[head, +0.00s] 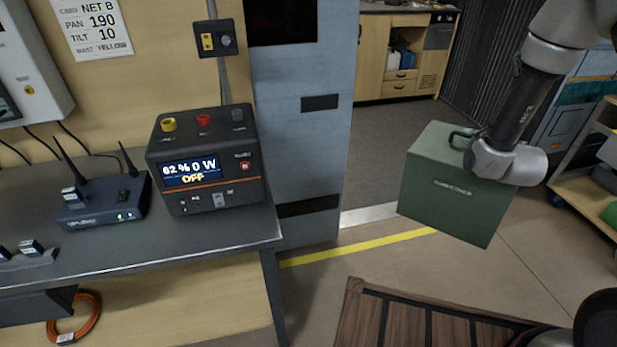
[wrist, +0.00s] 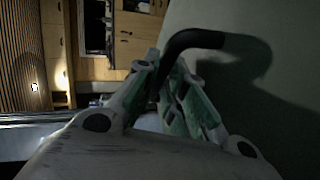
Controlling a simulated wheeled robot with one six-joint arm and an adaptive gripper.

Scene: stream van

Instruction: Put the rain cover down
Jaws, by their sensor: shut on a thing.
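The rain cover (head: 445,198) is a green box-shaped cover with a dark handle on its top and small lettering on its front face. It hangs in the air above the floor at the right of the head view, slightly tilted. My gripper (wrist: 178,92) is shut on its dark curved handle (wrist: 205,40) in the wrist view. The green side of the cover (wrist: 275,100) fills the right of that view. In the head view my wrist hides the fingertips and part of the cover's top right.
A grey bench (head: 180,240) at the left carries a black power unit (head: 205,160) and a blue router (head: 105,200). A grey-blue pillar (head: 300,130) stands beside it. A yellow line (head: 360,247) crosses the open floor. A shelf (head: 585,190) stands at the far right.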

